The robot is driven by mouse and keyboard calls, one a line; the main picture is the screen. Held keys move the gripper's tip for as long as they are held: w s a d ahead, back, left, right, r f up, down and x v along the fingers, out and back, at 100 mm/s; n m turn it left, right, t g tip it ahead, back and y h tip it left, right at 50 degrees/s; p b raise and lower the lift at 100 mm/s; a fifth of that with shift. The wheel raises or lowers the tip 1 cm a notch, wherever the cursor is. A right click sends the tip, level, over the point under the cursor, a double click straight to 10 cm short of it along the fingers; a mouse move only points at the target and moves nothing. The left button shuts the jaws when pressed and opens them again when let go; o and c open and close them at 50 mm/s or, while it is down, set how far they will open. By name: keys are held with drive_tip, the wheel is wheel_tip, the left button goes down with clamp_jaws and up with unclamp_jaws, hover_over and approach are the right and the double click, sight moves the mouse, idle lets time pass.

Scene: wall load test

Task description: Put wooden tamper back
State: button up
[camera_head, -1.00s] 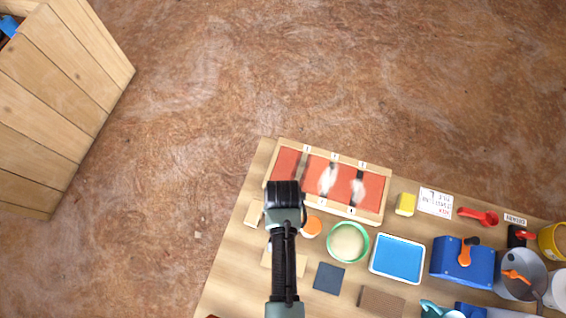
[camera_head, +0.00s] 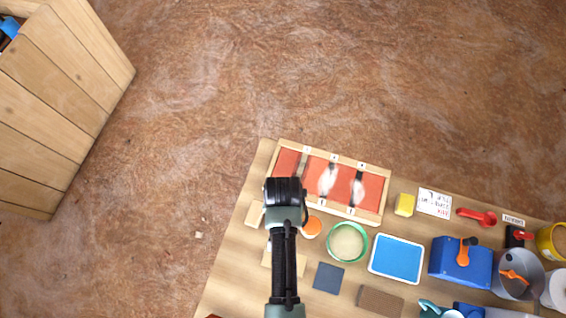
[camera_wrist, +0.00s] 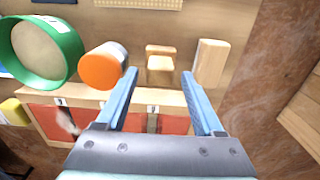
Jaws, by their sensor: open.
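My gripper (camera_wrist: 159,76) is open and empty, its two blue fingers apart in the wrist view. Beyond the fingertips stands a small stepped wooden piece (camera_wrist: 160,68), roughly between them in the picture and apparently apart from them. It looks like the wooden tamper, though I cannot be sure. A plain upright wooden block (camera_wrist: 210,63) stands to its right; it also shows in the head view (camera_head: 254,214). In the head view my gripper (camera_head: 285,190) hangs over the near left part of the wooden-framed tray (camera_head: 376,217), and my arm hides the stepped piece.
An orange-lidded jar (camera_wrist: 101,69) and a green-rimmed sieve (camera_wrist: 42,50) stand left of the stepped piece. The tray has red sections and white patches. A blue tray (camera_head: 397,258), yellow sponge (camera_head: 404,204) and blue box (camera_head: 462,262) lie further right. The table's left edge is close.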

wheel_tip(320, 180, up, 9)
drive_tip(key=p, duration=0.1)
drive_tip(key=w+r+n+t, duration=0.1)
drive_tip(key=w+r+t, duration=0.9)
drive_tip(key=w+r, duration=1.05)
wheel_tip(320, 180, up, 18)
drive_tip(key=w+n+t, duration=0.1)
drive_tip(key=w+t, duration=0.2)
drive_tip(key=t, duration=0.2)
drive_tip(key=s+r+t, duration=0.4)
drive_tip(key=r, duration=0.7)
drive_tip(key=s+r+n+t, duration=0.1)
drive_tip(key=s+r+t, duration=0.3)
drive_tip(key=r, duration=0.6)
drive_tip(key=s+r+t, duration=0.4)
drive_tip(key=s+r, duration=0.2)
drive_tip(key=r, duration=0.5)
drive_tip(key=shift+r+n, duration=0.3)
drive_tip(key=shift+r, duration=0.05)
wheel_tip(320, 180, up, 4)
drive_tip(key=p, duration=0.5)
drive_tip(key=shift+r, duration=0.2)
